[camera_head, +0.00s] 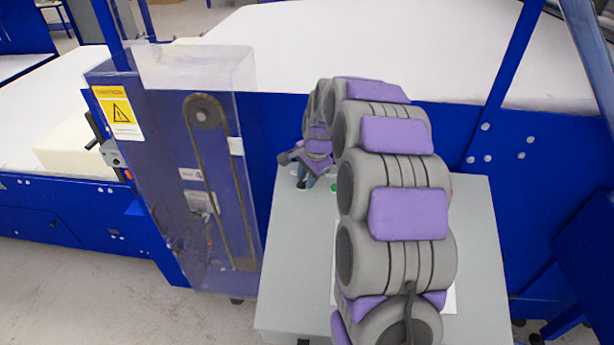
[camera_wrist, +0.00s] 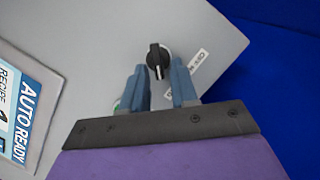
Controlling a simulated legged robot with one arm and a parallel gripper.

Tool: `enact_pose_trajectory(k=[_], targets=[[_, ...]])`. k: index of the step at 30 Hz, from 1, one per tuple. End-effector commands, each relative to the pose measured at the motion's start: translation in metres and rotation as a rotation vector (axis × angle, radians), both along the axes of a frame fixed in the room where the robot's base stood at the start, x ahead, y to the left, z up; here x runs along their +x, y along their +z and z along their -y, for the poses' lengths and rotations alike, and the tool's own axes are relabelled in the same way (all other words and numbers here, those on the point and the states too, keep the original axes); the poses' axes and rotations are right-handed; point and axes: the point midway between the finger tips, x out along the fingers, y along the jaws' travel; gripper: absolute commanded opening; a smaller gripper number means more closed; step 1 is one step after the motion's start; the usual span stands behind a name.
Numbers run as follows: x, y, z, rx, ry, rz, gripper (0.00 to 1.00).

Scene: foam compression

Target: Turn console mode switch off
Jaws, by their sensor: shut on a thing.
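The mode switch is a black rotary knob (camera_wrist: 158,60) on the grey console panel (camera_wrist: 110,25), seen in the wrist view between the tips of my gripper's two blue-grey fingers (camera_wrist: 159,82). My gripper is shut on it. A small white label (camera_wrist: 200,62) with tilted lettering lies just right of the knob; it is partly hidden by the right finger. In the head view my gripper (camera_head: 306,182) is low over the far left part of the grey console (camera_head: 290,270); the knob cannot be made out there.
A screen reading "AUTO READY" (camera_wrist: 28,100) is at the left of the wrist view. A green button (camera_head: 334,188) shows beside my arm. Left of the console stands a blue machine with a clear belt guard (camera_head: 215,170) and a yellow warning sign (camera_head: 118,108). A blue frame stands behind.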

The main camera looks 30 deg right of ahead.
Motion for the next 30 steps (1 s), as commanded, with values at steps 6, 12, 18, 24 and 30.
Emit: enact_pose_trajectory(k=[6,12,18,24,30], targets=[[0.0004,0.0002,0.0002,-0.002,0.004,-0.001,0.0],[0.0016,0.0009,-0.0003,-0.016,0.047,-0.009,0.0],[0.0049,0.0019,-0.001,-0.054,0.157,-0.031,0.0],[0.0064,0.0011,-0.0029,-0.105,0.321,-0.074,0.0],[0.01,0.0029,-0.005,-0.168,0.499,-0.11,0.0]])
